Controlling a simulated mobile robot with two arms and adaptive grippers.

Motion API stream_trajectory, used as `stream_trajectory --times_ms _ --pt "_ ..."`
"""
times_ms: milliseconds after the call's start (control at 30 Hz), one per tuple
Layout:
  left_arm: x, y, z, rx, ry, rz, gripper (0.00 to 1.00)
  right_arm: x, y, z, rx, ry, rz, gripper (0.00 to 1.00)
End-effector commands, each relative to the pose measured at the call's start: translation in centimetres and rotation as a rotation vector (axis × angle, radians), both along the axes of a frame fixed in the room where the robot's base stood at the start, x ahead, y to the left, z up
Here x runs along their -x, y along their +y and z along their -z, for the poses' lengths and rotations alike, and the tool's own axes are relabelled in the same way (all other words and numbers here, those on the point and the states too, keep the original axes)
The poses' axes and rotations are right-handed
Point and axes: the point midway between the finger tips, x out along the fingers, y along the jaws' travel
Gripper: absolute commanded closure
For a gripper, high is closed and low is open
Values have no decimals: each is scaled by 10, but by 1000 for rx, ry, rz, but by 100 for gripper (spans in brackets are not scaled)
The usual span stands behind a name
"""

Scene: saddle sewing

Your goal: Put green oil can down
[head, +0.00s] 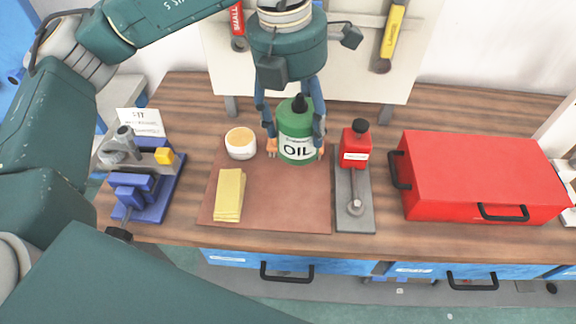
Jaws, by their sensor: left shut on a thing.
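The green oil can (296,133) has a white "OIL" label and a black spout. It stands upright at the back right of the brown mat (270,205). My left gripper (295,148) comes down from above and is shut on the can, with a finger on each side of it. Whether the can's base touches the mat or hangs just above it I cannot tell. My right gripper does not show.
A blue vise (142,190) is at left.

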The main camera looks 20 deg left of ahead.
Motion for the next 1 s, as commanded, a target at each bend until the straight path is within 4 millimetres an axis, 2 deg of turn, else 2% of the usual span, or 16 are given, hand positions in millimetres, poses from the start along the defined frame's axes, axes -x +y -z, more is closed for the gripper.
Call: stream_trajectory --times_ms 100,400,500,667,900,1000 --pt "2 1 30 -3 7 0 79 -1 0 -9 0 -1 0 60" --pt "1 1 105 -1 5 1 79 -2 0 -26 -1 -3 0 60" --pt "1 0 121 1 3 2 79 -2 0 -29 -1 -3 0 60" --pt "0 0 134 1 0 1 79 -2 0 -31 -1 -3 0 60" --pt "0 1 166 0 2 0 79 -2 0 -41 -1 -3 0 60" --pt "0 0 174 0 1 2 79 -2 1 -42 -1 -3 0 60"
